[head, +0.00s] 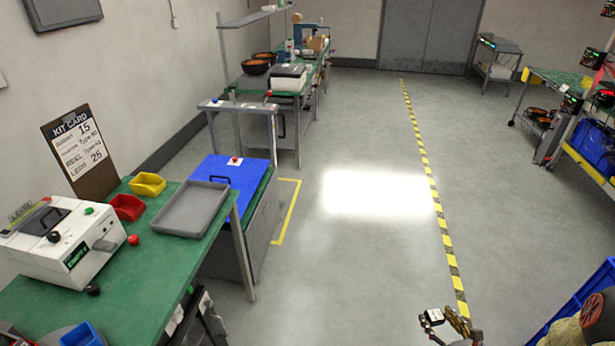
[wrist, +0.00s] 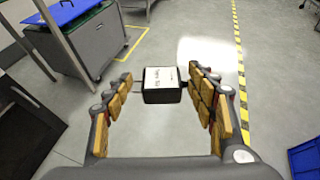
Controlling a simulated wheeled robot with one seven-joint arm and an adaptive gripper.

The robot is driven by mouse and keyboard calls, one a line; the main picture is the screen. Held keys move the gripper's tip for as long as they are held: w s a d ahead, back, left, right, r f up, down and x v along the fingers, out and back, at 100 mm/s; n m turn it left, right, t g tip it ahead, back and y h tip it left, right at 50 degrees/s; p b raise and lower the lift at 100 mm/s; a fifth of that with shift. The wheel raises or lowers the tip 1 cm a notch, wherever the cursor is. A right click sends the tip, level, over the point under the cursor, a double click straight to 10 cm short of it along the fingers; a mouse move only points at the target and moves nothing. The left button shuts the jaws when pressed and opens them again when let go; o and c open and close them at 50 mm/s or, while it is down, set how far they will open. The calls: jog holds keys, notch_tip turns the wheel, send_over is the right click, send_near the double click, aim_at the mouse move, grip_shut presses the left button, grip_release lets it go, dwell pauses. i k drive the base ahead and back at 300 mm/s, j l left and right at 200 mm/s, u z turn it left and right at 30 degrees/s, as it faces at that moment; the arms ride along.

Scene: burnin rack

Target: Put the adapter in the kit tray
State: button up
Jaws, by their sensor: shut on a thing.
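The adapter, a small black box with a white label (wrist: 162,79), is between the fingertips of my gripper (wrist: 162,88) in the wrist view. My gripper is shut on it and holds it above the grey floor. In the head view the adapter (head: 433,316) and my gripper (head: 447,323) show at the bottom, right of centre. A shallow grey tray (head: 190,210), which looks like the kit tray, lies empty on the green bench at the left, well apart from my gripper.
The green bench (head: 145,290) also holds a white machine (head: 68,245), a red bin (head: 127,207), a yellow bin (head: 147,184) and a kit card (head: 78,146). A blue-topped cabinet (head: 222,178) stands behind it. The floor (head: 340,270) between bench and gripper is clear.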

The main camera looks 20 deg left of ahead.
aim_at(186, 209)
jog(key=i+u, duration=0.2)
jog(key=i, duration=0.55)
jog(key=i+l+u, duration=0.2)
jog(key=i, duration=0.5)
jog(key=j+u, duration=0.1)
jog(key=u, duration=1.8)
jog(key=i+l, duration=0.05)
